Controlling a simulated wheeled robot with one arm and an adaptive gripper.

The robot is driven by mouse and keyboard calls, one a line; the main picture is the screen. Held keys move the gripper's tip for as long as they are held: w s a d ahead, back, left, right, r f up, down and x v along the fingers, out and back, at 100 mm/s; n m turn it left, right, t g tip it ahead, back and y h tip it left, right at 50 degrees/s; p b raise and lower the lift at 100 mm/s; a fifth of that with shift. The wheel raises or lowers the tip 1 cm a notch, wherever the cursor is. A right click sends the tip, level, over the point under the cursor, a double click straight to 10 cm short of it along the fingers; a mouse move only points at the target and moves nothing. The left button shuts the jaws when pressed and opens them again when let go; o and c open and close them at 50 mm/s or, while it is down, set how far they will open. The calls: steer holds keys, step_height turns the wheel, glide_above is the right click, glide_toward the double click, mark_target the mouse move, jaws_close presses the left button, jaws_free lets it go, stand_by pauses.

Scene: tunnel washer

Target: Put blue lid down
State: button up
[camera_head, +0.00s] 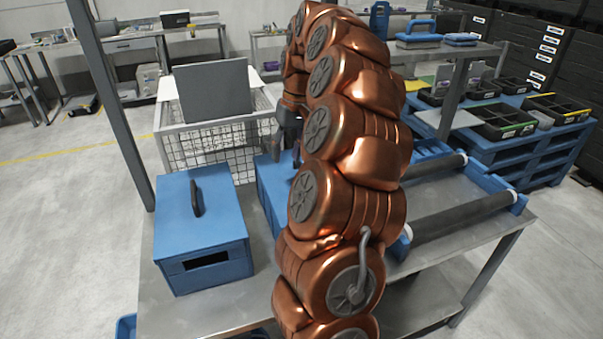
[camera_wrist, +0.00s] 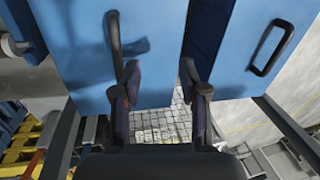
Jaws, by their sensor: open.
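A blue box with a flat blue lid (camera_head: 205,200) and an upright black handle stands at the left of the metal table in the head view. That lid seems to be the right-hand one in the wrist view (camera_wrist: 262,45). A second blue box (camera_head: 272,188) stands beside it, mostly hidden behind my arm. A blue top with a black handle shows left in the wrist view (camera_wrist: 75,50), probably on this second box. My gripper (camera_wrist: 160,80) is open with nothing between its fingers; its left finger is near that handle, contact unclear. In the head view it is largely hidden.
A wire mesh basket (camera_head: 208,142) with a grey panel stands behind the boxes. Dark rollers (camera_head: 460,212) lie at the table's right. A blue rack with black trays (camera_head: 500,122) is at the far right. The table's front left strip is clear.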

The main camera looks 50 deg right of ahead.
steer(key=s+d+m, duration=0.1)
steer(key=s+d, duration=0.1)
steer(key=d, duration=0.4)
steer(key=shift+w+a+f+p, duration=0.25)
steer(key=shift+f+p, duration=0.25)
steer(key=shift+f, duration=0.65)
steer(key=shift+w+a+f+p, duration=0.2)
steer(key=shift+f+p, duration=0.3)
steer(key=shift+f, duration=0.6)
steer(key=shift+w+a+f+p, duration=0.15)
steer(key=shift+a+f+p, duration=0.25)
steer(key=shift+f, duration=0.75)
steer(key=shift+w+f, duration=0.1)
steer(key=shift+f, duration=0.35)
jaws_close()
